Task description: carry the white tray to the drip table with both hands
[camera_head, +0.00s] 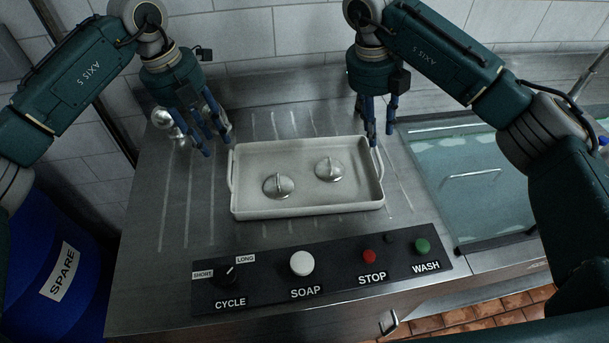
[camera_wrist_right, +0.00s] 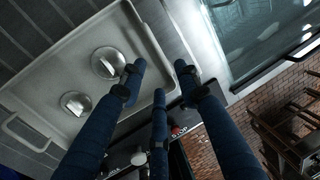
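The white tray (camera_head: 306,209) lies flat on the grooved metal counter (camera_head: 180,215), with two round metal pieces (camera_head: 279,185) in it. It has a loop handle at each end. My left gripper (camera_head: 216,146) is above and beside the tray's left handle (camera_head: 230,170), fingers apart and empty. My right gripper (camera_head: 377,138) is by the right handle (camera_head: 379,160), pointing down, with its fingers spread. In the right wrist view its fingers (camera_wrist_right: 160,80) are apart around the tray's handle end, not closed on it. I cannot tell which surface is the drip table.
A control panel (camera_head: 325,272) with knobs and buttons runs along the counter's front. A glass-covered basin (camera_head: 480,190) is at the right. Round metal knobs (camera_head: 163,118) stand behind my left gripper. A blue barrel (camera_head: 60,250) stands at the left. A tiled wall closes the back.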

